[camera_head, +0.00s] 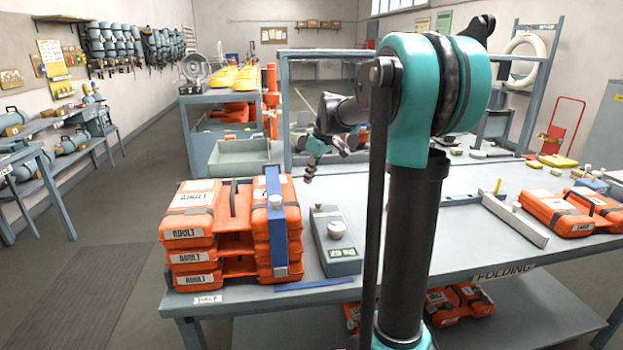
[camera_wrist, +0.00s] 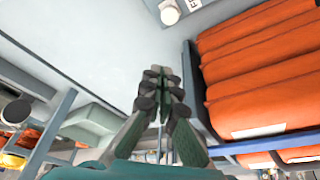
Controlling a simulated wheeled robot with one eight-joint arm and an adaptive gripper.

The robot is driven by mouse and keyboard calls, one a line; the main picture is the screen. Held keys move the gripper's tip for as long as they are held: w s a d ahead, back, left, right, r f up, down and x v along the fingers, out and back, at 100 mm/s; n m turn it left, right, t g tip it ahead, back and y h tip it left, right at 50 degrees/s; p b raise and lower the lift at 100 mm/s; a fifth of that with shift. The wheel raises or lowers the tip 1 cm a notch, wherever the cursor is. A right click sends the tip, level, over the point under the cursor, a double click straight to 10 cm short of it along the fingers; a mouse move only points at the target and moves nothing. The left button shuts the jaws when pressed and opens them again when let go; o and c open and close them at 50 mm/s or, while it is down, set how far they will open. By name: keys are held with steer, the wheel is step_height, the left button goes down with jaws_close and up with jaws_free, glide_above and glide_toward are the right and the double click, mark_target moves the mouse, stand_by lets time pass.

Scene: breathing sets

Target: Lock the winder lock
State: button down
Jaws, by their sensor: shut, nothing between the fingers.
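My gripper (camera_head: 309,174) is in the air above the back of the grey table in the head view, left of my arm's column. In the wrist view its fingertips (camera_wrist: 161,88) are together, with nothing between them. I cannot pick out the winder lock for certain in either view. A pale round knob (camera_wrist: 169,12) beside a lettered label shows at the top of the wrist view, apart from the fingers. In the head view a pale knob (camera_head: 336,229) sits on a grey box (camera_head: 344,262) marked 20 KG. My arm hides part of the table.
Stacked orange cases (camera_head: 192,233) with a blue upright bar (camera_head: 276,222) stand at the table's left end. More orange cases (camera_head: 558,212) lie at the right, near a long pale bar (camera_head: 514,219). A grey frame (camera_head: 284,120) rises behind. The front right tabletop (camera_head: 470,246) is clear.

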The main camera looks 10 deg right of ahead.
mark_target(318, 204)
steer(key=shift+s+d+f, duration=0.2)
steer(key=shift+f, duration=0.95)
steer(key=shift+s+d+f, duration=0.15)
steer(key=shift+s+f, duration=0.05)
steer(key=shift+f, duration=0.95)
steer(key=shift+s+d+f, duration=0.2)
steer(key=shift+f, duration=0.95)
steer(key=shift+d, duration=2.8)
